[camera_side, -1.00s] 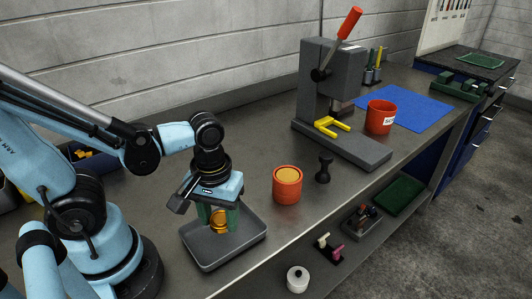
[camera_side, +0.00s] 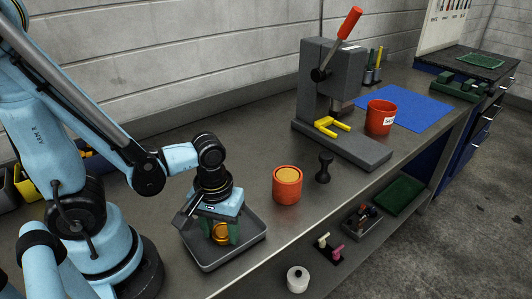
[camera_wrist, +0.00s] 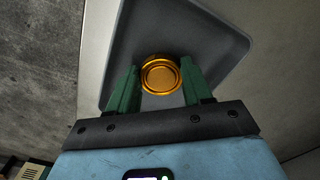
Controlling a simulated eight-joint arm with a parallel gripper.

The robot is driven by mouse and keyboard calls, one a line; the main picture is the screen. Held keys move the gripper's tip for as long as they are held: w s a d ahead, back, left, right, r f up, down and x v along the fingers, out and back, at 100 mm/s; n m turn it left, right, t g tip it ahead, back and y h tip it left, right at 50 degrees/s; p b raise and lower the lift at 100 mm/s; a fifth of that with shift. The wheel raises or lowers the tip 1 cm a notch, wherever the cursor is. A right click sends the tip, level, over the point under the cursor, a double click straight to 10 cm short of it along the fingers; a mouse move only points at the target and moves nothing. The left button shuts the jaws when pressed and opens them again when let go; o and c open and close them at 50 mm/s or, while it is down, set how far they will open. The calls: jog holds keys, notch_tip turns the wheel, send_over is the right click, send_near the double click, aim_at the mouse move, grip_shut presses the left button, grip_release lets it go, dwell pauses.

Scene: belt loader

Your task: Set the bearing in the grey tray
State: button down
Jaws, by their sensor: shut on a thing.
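The bearing (camera_side: 221,233) is a round, golden-orange ring. My gripper (camera_side: 220,238) points down with its green fingers shut on the bearing, inside the outline of the grey tray (camera_side: 255,238). In the wrist view the bearing (camera_wrist: 160,75) sits between the two green fingertips of my gripper (camera_wrist: 159,82), with the tray floor (camera_wrist: 190,35) behind it. I cannot tell whether the bearing touches the tray floor. The tray's back left part is hidden by my gripper and wrist.
An orange-red cup (camera_side: 287,187) with yellowish contents stands right of the tray. A black knob-like piece (camera_side: 323,168) stands beyond it. A grey press (camera_side: 330,90) with a red handle and yellow fork stands farther back. The bench's front edge runs close by the tray.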

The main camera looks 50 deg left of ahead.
aim_at(222, 234)
jog(key=shift+c, duration=2.4)
grip_release()
jog(key=shift+r, duration=0.1)
jog(key=shift+r, duration=5.9)
jog(key=w+a+r+m+t, duration=0.1)
jog(key=w+a+m+t, duration=0.2)
jog(key=w+m+t, duration=0.4)
jog(key=shift+w+a, duration=0.2)
jog(key=shift+w, duration=0.6)
jog(key=shift+r, duration=0.1)
